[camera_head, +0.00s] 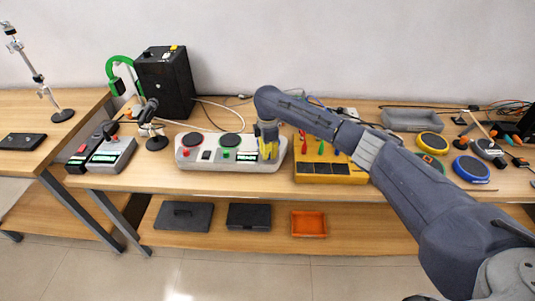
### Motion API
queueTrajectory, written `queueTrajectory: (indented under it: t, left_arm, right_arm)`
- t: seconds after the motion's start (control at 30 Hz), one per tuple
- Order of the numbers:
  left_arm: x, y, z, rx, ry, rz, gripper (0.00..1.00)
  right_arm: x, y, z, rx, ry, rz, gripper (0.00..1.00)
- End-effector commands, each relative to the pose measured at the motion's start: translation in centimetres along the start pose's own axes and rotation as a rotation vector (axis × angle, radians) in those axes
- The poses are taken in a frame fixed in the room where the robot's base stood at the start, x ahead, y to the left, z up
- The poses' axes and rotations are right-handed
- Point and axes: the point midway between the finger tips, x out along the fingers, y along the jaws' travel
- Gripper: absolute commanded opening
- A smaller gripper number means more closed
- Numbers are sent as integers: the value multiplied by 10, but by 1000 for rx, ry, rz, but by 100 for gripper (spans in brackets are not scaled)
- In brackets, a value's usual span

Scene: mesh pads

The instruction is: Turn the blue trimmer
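A long grey console (207,164) stands on the middle of the bench. It carries two dark round pads, with a red knob (185,154) under the left one and a green knob (225,154) under the other. My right gripper (268,152) points down over the console's right end, its yellow fingers at or just above the surface. The gripper covers that end, so I cannot make out a blue trimmer there or whether the fingers hold anything. My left gripper is not in view.
A yellow box (325,178) with coloured upright handles stands right of the console, under my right arm. A black case (166,80) and microphone (156,140) stand left. Round yellow and blue pads (471,168) and a grey tray (411,120) lie right.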

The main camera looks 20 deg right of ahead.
Motion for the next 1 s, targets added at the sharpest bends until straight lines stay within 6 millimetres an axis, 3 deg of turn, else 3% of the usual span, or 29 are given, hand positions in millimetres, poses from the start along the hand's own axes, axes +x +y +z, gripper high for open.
queueTrajectory:
  t: [0.3, 0.33, 0.63, 1.0]
  left_arm:
    - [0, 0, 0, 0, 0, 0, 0]
    - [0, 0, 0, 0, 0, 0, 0]
    - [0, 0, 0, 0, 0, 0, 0]
    - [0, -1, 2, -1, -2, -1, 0]
  right_arm:
    - [-1, 1, 2, 3, -3, 2, 0]
    - [-1, 1, 2, 2, -3, 2, 7]
    - [0, 0, 1, 1, -1, 1, 42]
    - [-6, 1, 1, 1, -1, 2, 43]
